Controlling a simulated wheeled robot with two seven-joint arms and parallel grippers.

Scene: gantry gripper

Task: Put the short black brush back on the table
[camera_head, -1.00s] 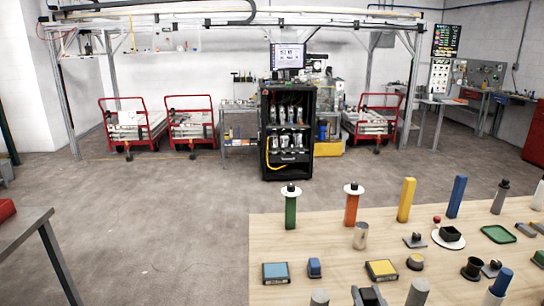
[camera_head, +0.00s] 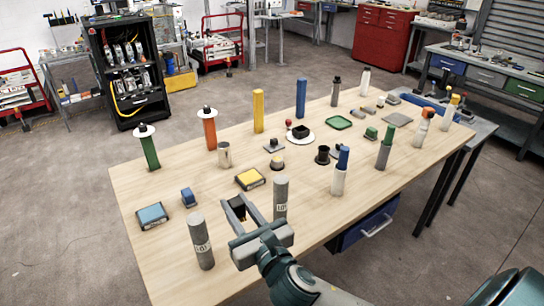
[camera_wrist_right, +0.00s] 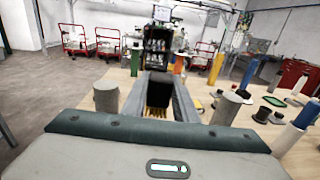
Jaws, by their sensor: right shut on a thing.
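My right gripper (camera_head: 238,205) reaches over the front of the wooden table (camera_head: 330,218), between two grey cylinders. It is shut on the short black brush (camera_head: 239,213), a small dark piece with yellow-brown bristles between the fingers. In the right wrist view the bristles (camera_wrist_right: 157,108) show between the two grey fingers; the rest of the brush is mostly hidden. The brush appears to be above the tabletop; the exact gap cannot be told. My left gripper is not in view.
Grey cylinders stand left (camera_head: 201,242) and right (camera_head: 281,198) of the gripper. A yellow-topped box (camera_head: 250,179), blue-topped box (camera_head: 152,215) and small blue block (camera_head: 188,197) lie behind. Many upright cylinders crowd the table's back and right. Bare wood shows at front right.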

